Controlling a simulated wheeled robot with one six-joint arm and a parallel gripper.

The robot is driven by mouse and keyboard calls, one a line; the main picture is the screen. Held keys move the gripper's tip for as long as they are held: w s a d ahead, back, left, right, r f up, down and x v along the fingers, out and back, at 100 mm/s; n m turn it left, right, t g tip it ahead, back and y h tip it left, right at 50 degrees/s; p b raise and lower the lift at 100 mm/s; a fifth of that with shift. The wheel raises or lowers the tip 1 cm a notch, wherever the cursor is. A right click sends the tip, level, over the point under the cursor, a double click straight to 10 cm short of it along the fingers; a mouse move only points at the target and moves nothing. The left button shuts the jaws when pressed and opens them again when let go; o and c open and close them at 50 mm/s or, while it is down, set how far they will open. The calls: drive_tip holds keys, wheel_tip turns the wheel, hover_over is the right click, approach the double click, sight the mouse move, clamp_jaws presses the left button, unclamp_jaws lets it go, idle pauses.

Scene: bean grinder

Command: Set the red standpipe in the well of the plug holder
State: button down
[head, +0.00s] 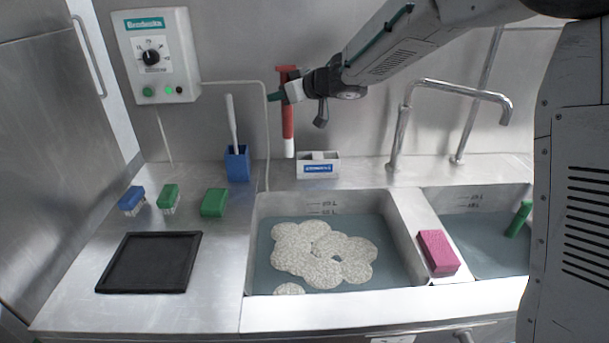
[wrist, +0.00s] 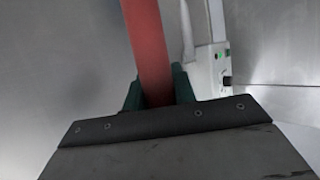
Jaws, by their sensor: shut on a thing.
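The red standpipe (head: 288,122) is a red pipe with a crosswise red top and a white lower end. It hangs upright in the head view, in front of the back wall. My gripper (head: 284,96) is shut on its upper part. In the wrist view the red standpipe (wrist: 150,50) rises between the green fingers of my gripper (wrist: 158,90). The plug holder (head: 318,166) is a pale box with a blue label on the ledge behind the left basin. The pipe's white end is above and slightly left of the holder, apart from it. The well's inside is hard to see.
A blue holder with a white-handled brush (head: 237,163) stands left of the plug holder. The tap (head: 398,135) stands to its right. The left basin (head: 400,225) holds water and foam. A grey cable (head: 266,130) runs down the wall. A control box (head: 155,55) hangs at the upper left.

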drive_tip(key=w+d+f+n+g+y, duration=0.1)
drive_tip(key=w+d+n+g, duration=0.1)
drive_tip(key=w+d, duration=0.35)
wheel_tip(320, 180, down, 10)
drive_tip(key=shift+w+a+r+t, duration=0.15)
drive_tip(key=shift+w+a+t, duration=0.15)
drive_tip(key=shift+w, duration=0.1)
drive_tip(key=c, duration=1.1)
unclamp_jaws()
drive_tip(key=shift+f, duration=0.2)
drive_tip(key=shift+c, duration=0.2)
drive_tip(key=v, duration=1.2)
drive_tip(key=shift+d, duration=0.2)
